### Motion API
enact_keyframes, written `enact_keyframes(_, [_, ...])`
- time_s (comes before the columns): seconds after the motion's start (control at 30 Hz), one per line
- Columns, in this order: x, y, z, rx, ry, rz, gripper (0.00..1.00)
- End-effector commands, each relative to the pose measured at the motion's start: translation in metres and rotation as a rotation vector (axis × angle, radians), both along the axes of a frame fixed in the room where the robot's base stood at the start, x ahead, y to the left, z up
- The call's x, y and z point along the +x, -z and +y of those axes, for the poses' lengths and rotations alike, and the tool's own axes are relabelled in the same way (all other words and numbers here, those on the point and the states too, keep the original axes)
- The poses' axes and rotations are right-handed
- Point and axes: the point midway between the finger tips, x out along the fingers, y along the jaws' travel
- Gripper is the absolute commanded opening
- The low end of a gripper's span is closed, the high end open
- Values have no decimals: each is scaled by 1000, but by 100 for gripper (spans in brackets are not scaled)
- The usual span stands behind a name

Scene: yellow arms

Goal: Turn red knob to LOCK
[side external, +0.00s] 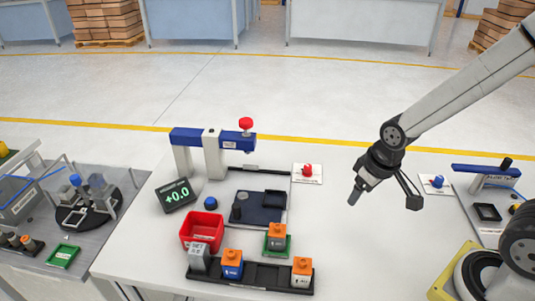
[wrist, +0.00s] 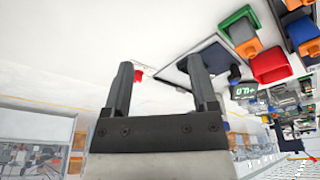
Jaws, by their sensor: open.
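The label is too small to read, so I cannot tell the knob's setting. In the wrist view the red knob (wrist: 138,75) shows just right of the left finger, partly hidden by it. My gripper (side external: 384,198) is open and empty, in the air to the right of the knob and apart from it. Its two fingers are spread in the wrist view (wrist: 161,68). Another red knob (side external: 245,124) tops the blue-and-white press.
The press (side external: 212,150) stands behind a dark blue fixture (side external: 258,213). A red bin (side external: 202,230), a display reading +0.0 (side external: 177,195) and a black rack (side external: 270,277) with orange-topped blocks are to the left and front.

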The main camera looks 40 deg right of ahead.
Motion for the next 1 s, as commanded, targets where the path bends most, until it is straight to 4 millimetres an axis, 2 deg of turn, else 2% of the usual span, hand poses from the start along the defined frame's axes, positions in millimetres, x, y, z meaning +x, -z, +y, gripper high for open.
enact_keyframes(0.17, [28,-1,-5,-22,-82,20,75])
enact_keyframes(0.53, [115,4,-27,-78,-379,89,75])
enact_keyframes(1.0, [210,33,-67,-112,-780,172,75])
